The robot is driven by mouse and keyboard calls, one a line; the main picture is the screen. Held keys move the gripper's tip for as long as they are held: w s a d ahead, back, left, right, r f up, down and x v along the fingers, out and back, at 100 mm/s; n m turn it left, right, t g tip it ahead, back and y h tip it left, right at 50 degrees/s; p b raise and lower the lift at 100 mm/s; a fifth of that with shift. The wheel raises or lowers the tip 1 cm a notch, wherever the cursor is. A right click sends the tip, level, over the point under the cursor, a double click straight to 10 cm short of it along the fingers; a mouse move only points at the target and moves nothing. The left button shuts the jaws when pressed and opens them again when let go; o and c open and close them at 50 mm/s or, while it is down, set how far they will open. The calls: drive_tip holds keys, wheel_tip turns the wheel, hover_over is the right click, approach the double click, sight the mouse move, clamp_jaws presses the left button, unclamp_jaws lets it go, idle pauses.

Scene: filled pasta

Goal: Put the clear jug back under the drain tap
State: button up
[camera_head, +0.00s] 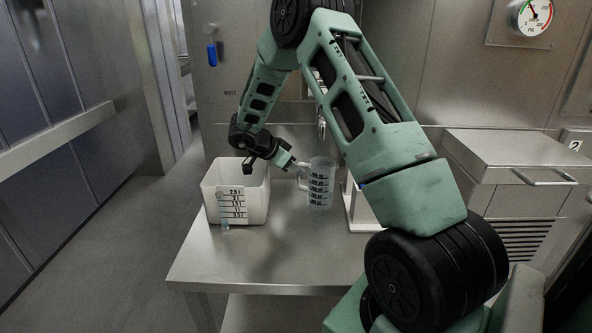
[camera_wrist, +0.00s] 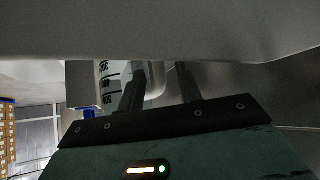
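The clear jug (camera_head: 320,184), with black level marks, stands upright on the steel table just right of the white bin. Its handle is on its left side. My gripper (camera_head: 299,166) is at the handle's upper part, with its fingers apart. In the wrist view the marked jug wall (camera_wrist: 106,84) shows at left, and a pale curved part like the handle lies between the two fingers of my gripper (camera_wrist: 156,84). I cannot tell whether they touch it. The drain tap is not clearly visible; a small metal fitting (camera_head: 321,128) shows behind the jug, partly hidden by my arm.
A white bin (camera_head: 211,199) with a level scale stands left of the jug. A white upright piece (camera_head: 355,209) is close on the right. The table front (camera_head: 265,262) is bare. A blue-handled valve (camera_head: 212,54) and a gauge (camera_head: 532,16) are on the wall.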

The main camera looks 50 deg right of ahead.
drive_tip(key=w+a+r+n+t+y, duration=0.1)
drive_tip(key=w+a+r+n+t, duration=0.2)
drive_tip(key=w+a+r+t, duration=0.5)
drive_tip(key=w+a+r+n+t, duration=0.1)
drive_tip(key=w+a+r+n, duration=0.3)
drive_tip(key=a, duration=0.8)
drive_tip(key=s+a+r+n+t+y, duration=0.2)
drive_tip(key=s+a+n+y, duration=0.25)
drive_tip(key=a, duration=0.65)
drive_tip(key=s+a+r+n+t+y, duration=0.1)
drive_tip(key=s+a+r+n+y, duration=0.3)
drive_tip(key=a, duration=0.8)
drive_tip(key=s+a+f+n+g+y, duration=0.4)
drive_tip(key=s+a+n, duration=0.35)
drive_tip(key=s, duration=0.45)
drive_tip(key=s+d+f+n+g+h, duration=0.2)
drive_tip(key=s+n, duration=0.1)
drive_tip(key=s, duration=0.7)
drive_tip(key=s+d+f+n+g+h, duration=0.1)
drive_tip(key=s+d+n+g+h, duration=0.1)
drive_tip(key=s, duration=0.8)
drive_tip(key=shift+s+d+f+n+g+p, duration=0.2)
drive_tip(key=shift+d+f+n+g+p, duration=0.2)
drive_tip(key=shift+d+g, duration=0.4)
